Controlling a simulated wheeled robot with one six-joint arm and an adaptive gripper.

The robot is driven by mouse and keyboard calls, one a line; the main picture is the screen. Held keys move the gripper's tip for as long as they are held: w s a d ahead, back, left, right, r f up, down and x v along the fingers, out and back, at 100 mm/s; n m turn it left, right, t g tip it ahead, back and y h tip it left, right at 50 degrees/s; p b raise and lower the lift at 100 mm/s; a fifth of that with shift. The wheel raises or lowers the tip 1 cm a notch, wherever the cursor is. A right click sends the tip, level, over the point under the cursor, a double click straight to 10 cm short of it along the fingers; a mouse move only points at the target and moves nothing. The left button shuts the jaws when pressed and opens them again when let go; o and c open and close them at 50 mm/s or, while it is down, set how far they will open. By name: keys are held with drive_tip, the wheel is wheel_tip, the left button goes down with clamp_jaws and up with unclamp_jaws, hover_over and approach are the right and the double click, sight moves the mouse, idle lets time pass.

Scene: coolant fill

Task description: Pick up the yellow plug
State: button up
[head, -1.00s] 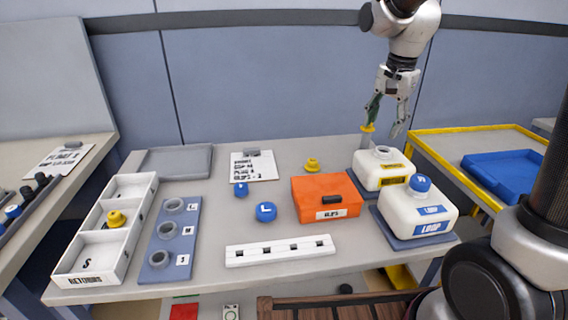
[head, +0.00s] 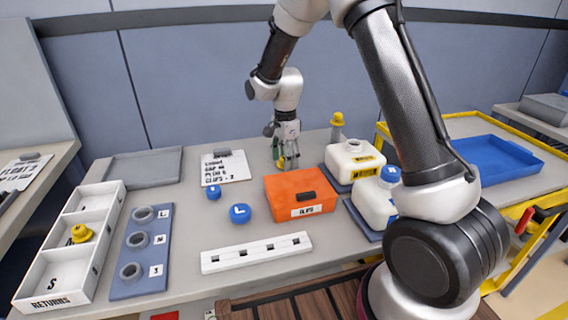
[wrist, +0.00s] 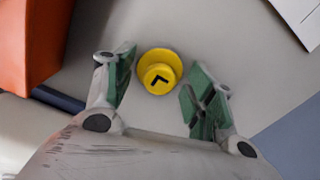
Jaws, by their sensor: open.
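A yellow plug (wrist: 158,72) with a dark mark on its top stands upright on the grey table. In the wrist view it lies between the tips of my open gripper (wrist: 161,88), slightly toward their far side, with a gap visible to the right finger. In the head view the gripper (head: 287,148) points down behind the orange box, and the plug (head: 281,163) is partly hidden by the fingers. Another yellow plug (head: 81,233) sits in the white returns tray (head: 98,262). A yellow piece (head: 338,119) tops a grey post behind the white jug.
The orange box (head: 285,187) is just in front of my gripper, and at left in the wrist view (wrist: 30,40). A clipboard (head: 226,168) lies to the left. White jugs (head: 348,160) stand to the right. Two blue plugs (head: 240,213) are on the table.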

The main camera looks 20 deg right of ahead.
drive_tip(key=shift+f, duration=0.35)
drive_tip(key=c, duration=0.5)
drive_tip(key=shift+r, duration=0.1)
